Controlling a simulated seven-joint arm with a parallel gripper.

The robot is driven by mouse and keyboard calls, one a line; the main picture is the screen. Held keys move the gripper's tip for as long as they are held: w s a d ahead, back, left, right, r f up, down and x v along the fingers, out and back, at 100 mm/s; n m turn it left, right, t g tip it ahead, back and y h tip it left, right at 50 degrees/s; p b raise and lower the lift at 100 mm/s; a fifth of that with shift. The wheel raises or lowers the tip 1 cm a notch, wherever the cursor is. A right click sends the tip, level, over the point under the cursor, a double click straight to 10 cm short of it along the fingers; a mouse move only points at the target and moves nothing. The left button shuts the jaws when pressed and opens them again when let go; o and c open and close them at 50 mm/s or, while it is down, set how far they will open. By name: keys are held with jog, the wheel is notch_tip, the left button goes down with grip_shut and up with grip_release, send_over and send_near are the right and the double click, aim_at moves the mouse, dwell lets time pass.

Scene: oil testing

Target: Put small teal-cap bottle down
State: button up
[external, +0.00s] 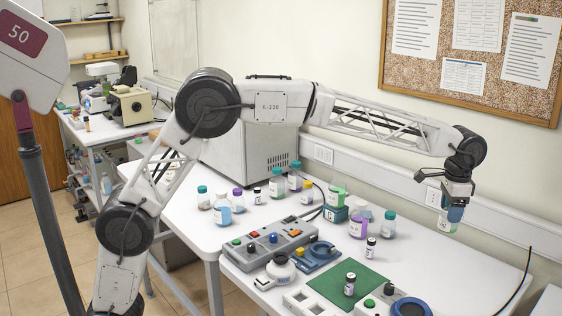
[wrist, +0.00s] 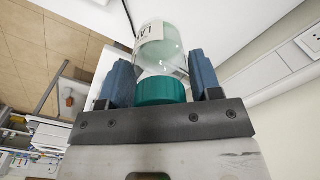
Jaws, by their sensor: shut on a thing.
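The small teal-cap bottle (external: 448,219) is held in my gripper (external: 452,202) at the right of the external view, raised above the white table near the wall. In the wrist view my gripper (wrist: 162,85) is shut with a blue finger on each side of the bottle. Its teal cap (wrist: 161,90) sits between the fingers, and its clear glass body (wrist: 160,50) with a white label extends away from them. In the external view the cap is mostly hidden by the fingers.
A grey control box (external: 270,243) with coloured knobs stands mid-table. Several capped bottles stand behind it, including a purple-liquid bottle (external: 358,225) and a teal-capped one (external: 388,225). A green mat (external: 330,292) with a small vial lies in front. The right table area (external: 455,275) is clear.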

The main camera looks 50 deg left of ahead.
notch_tip(320, 180, up, 4)
jog(key=shift+r, duration=0.1)
jog(key=w+a+n, duration=0.2)
jog(key=w+a, duration=0.1)
jog(key=a, duration=0.8)
jog(key=w+a+n, duration=0.1)
jog(key=w+a, duration=0.3)
jog(key=a, duration=0.6)
jog(key=w+a+n, duration=0.2)
jog(key=w+a, duration=0.1)
jog(key=a, duration=0.8)
jog(key=s+a+n, duration=0.3)
jog(key=a, duration=1.3)
jog(key=s+a+n, duration=0.2)
jog(key=a, duration=1.3)
jog(key=s+a+n, duration=0.3)
jog(key=a, duration=1.3)
jog(key=s+a+n, duration=0.8)
jog(key=s+a, duration=2)
jog(key=a, duration=0.5)
notch_tip(320, 180, down, 20)
jog(key=shift+d, duration=0.3)
